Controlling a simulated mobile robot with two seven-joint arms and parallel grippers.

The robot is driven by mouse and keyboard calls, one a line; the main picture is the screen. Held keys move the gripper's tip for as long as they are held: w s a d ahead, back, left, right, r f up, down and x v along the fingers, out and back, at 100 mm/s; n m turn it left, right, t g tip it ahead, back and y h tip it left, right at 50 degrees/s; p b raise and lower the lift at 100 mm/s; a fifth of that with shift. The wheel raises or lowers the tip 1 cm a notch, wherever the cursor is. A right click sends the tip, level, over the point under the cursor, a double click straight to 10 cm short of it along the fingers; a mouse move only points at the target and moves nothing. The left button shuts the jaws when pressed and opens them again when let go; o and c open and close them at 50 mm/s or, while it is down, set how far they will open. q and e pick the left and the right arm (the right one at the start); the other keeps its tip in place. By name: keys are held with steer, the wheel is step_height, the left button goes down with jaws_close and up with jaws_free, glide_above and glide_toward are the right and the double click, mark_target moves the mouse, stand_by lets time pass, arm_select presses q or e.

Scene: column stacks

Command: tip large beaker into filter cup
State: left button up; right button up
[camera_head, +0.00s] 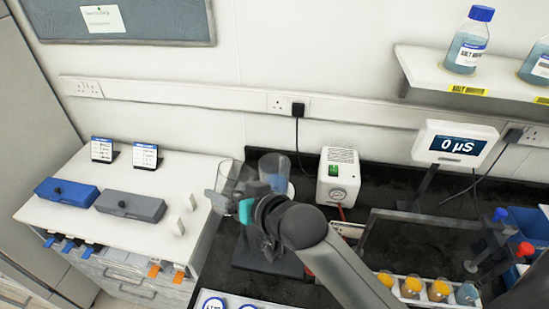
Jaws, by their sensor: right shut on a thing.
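My right gripper (248,203) is shut on a clear large beaker (226,178), which is held left of the hand and looks tilted. A second clear vessel, which looks like the filter cup (273,167), stands just behind and to the right of the beaker. The two look close, but I cannot tell whether they touch. The hand hides the lower part of the filter cup and part of the beaker. I cannot make out the level of liquid in the beaker. My left gripper is not in view.
A white pump box (339,178) with a gauge stands right of the filter cup. A meter (454,145) reads 0 µS. Several orange-filled vessels (412,286) stand in a rack at the lower right. Blue (67,192) and grey (130,205) boxes lie on the left white counter.

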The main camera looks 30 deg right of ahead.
steer(key=shift+a+r+n+h, duration=0.3)
steer(key=shift+a+n+h, duration=0.2)
steer(key=shift+n, duration=0.1)
steer(key=shift+a+f+n+h, duration=0.2)
steer(key=shift+f+n+h, duration=0.2)
steer(key=shift+n+h, duration=0.15)
